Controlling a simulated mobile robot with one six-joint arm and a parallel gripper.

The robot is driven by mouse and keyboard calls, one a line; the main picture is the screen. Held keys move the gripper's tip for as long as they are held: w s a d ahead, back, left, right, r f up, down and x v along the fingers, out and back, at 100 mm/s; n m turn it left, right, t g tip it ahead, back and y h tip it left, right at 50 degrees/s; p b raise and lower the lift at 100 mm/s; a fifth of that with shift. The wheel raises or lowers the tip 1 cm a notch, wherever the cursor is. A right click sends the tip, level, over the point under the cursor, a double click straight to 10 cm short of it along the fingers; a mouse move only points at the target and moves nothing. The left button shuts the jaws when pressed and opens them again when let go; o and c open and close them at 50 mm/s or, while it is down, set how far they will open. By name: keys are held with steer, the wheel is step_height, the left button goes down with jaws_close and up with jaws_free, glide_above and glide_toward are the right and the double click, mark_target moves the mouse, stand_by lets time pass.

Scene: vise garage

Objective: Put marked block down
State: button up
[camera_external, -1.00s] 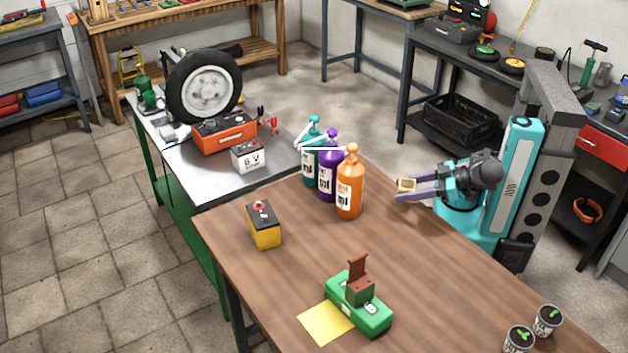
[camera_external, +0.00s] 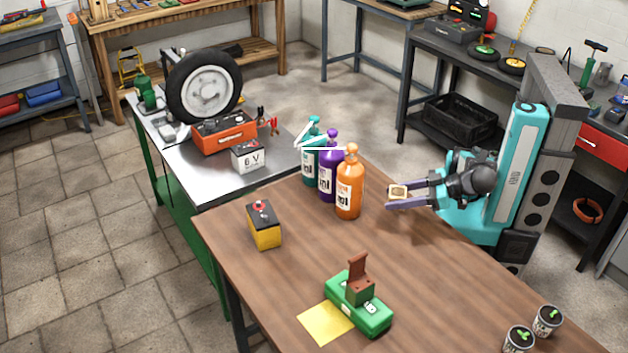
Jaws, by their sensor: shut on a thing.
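The marked block (camera_external: 398,192) is a small light wooden block with a dark mark on its top. My gripper (camera_external: 399,195) is shut on it, with its purple fingers on either side. The gripper holds the block over the far right part of the brown wooden table (camera_external: 300,240), just right of the orange bottle. The height of the block above the table is hard to tell. A yellow sheet (camera_external: 326,322) lies on the table at the front, partly under a green vise (camera_external: 358,304) with a brown piece standing in it.
Orange (camera_external: 349,185), purple (camera_external: 329,170) and teal (camera_external: 311,155) bottles stand close left of my gripper. A yellow-black battery (camera_external: 264,225) stands at the table's left. Two cans (camera_external: 547,320) stand at the front right. The table's middle is clear.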

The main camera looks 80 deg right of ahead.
mark_target(368, 236)
steer(key=shift+w+a+f+p, duration=0.1)
steer(key=shift+w+a+p, duration=0.65)
steer(key=shift+p, duration=1)
steer(key=shift+w+a+r+p, duration=0.1)
steer(key=shift+w+a+p, duration=0.4)
steer(key=shift+a+p, duration=0.85)
steer(key=shift+w+a+f+p, duration=0.1)
steer(key=shift+w+a+p, duration=0.45)
steer(key=shift+p, duration=1.6)
steer(key=shift+w+a+p, duration=0.1)
steer(key=shift+w+p, duration=0.1)
steer(key=shift+p, duration=0.45)
steer(key=a+p, duration=0.1)
steer(key=p, duration=0.3)
steer(key=shift+w, duration=0.35)
steer(key=p, duration=0.5)
steer(key=shift+w+a+f+p, duration=0.15)
steer(key=shift+w+a+p, duration=0.15)
steer(key=shift+a+p, duration=0.05)
steer(key=shift+w+a+f, duration=0.15)
steer(key=shift+w+a, duration=0.3)
steer(key=shift+a, duration=0.1)
steer(key=shift+w+a+f, duration=0.15)
steer(key=shift+w+a, duration=0.25)
steer(key=shift+a, duration=0.15)
steer(key=shift+f, duration=1.8)
steer(key=shift+f, duration=0.15)
